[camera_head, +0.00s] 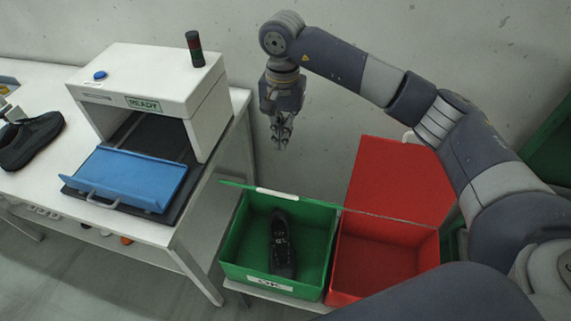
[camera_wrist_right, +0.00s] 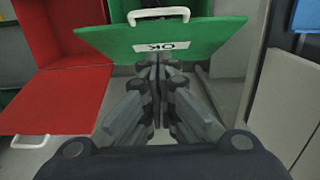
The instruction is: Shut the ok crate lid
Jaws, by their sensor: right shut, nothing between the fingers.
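The green ok crate (camera_head: 232,252) stands open, with a white OK label on its front and a dark shoe (camera_head: 283,245) inside. Its green lid (camera_head: 235,184) stands up at the back, seen almost edge-on in the head view, with a white handle along its top edge. The lid (camera_wrist_right: 205,38) also shows in the right wrist view, with the handle and an upside-down OK label. My right gripper (camera_head: 281,143) is shut and empty, above and behind the lid. Its fingers (camera_wrist_right: 158,68) point towards the lid; contact cannot be told. My left gripper is out of view.
A red crate (camera_head: 375,268) stands right beside the green one, its red lid (camera_head: 400,180) open and leaning back. A wall rises behind.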

